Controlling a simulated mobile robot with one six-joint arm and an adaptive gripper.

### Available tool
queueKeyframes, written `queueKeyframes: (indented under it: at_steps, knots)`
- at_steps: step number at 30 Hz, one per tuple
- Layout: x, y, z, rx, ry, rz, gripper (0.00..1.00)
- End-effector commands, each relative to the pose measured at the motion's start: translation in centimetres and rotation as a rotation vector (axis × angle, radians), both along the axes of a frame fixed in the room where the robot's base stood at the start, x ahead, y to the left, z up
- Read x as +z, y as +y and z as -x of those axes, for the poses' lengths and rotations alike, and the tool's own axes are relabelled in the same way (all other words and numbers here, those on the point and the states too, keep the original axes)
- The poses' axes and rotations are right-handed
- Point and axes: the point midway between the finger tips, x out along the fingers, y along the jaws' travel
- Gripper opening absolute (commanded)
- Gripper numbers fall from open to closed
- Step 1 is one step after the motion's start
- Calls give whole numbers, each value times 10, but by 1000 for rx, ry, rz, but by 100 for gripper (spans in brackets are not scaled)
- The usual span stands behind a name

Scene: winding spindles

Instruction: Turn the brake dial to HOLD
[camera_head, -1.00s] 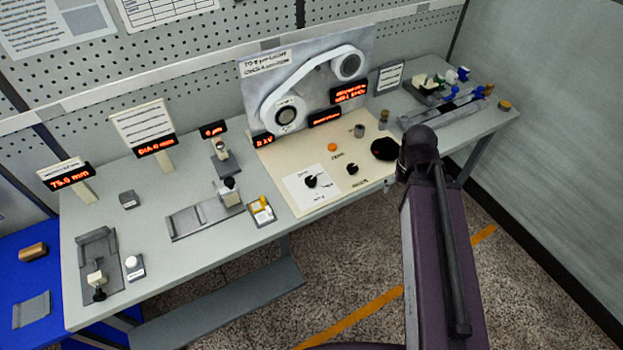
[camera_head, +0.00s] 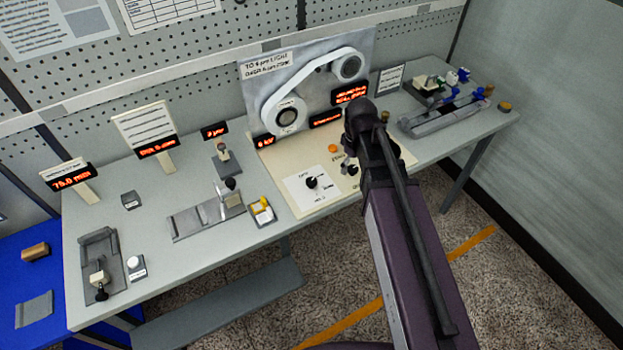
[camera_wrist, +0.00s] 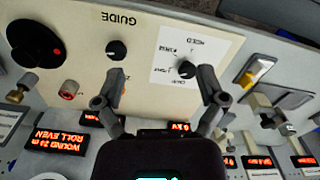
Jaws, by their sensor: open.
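The brake dial is a black knob (camera_head: 312,183) on a white label card (camera_head: 297,192) on the cream panel. In the wrist view the dial (camera_wrist: 186,69) shows with the card upside down, and small words stand around it. The lettering and the pointer are too blurred to read surely. My gripper (camera_wrist: 159,100) is open and empty, its two fingers spread wide. In the head view my arm hides most of the gripper, which is right of the dial.
A second black knob (camera_wrist: 117,50), marked GUIDE, sits beside the card. A large black disc with a red dot (camera_wrist: 36,44) and a red button (camera_wrist: 68,90) are further along the panel. Lit displays (camera_head: 349,93) stand behind.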

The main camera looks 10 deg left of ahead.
Motion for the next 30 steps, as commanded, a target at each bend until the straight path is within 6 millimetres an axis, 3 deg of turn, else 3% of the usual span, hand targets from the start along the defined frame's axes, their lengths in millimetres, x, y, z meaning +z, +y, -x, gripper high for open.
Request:
queueKeyframes:
  at_steps: [1, 6, 12, 17, 30]
  knots:
    - [2, 21, -11, 95, 0, 0, 91]
    - [5, 75, -26, 391, 0, 0, 91]
    - [6, 114, -32, 610, 0, 0, 91]
    - [6, 123, -32, 667, 0, -1, 91]
    - [5, 123, -31, 666, 0, -1, 91]
